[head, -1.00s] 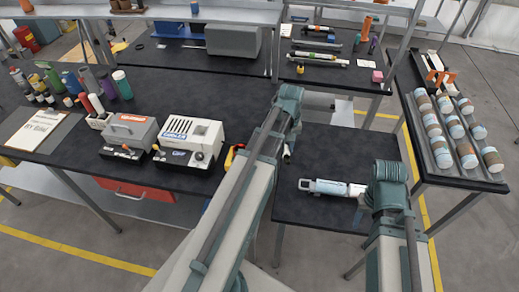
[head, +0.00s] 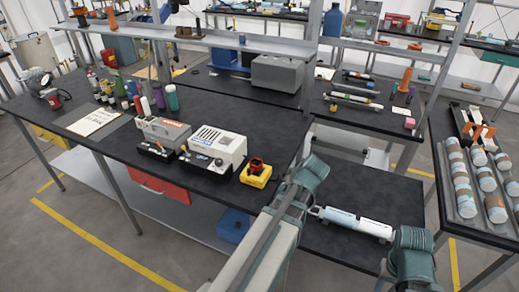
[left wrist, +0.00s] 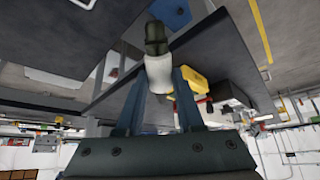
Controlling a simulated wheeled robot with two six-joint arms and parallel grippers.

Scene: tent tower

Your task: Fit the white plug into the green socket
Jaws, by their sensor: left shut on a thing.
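In the left wrist view my left gripper (left wrist: 163,76) is shut on a white piece (left wrist: 159,70), which looks like the white plug. A dark olive cylinder (left wrist: 156,35) shows just beyond it; I cannot tell whether it is part of the plug or the green socket. In the head view my left gripper and the plug are hidden behind my left arm. I cannot pick out the green socket with certainty.
On the long black bench stand a yellow box with a red knob (head: 256,173), a white machine (head: 217,148), a grey machine (head: 163,132) and several bottles. A rack of white-and-brown cylinders (head: 465,205) stands at the right.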

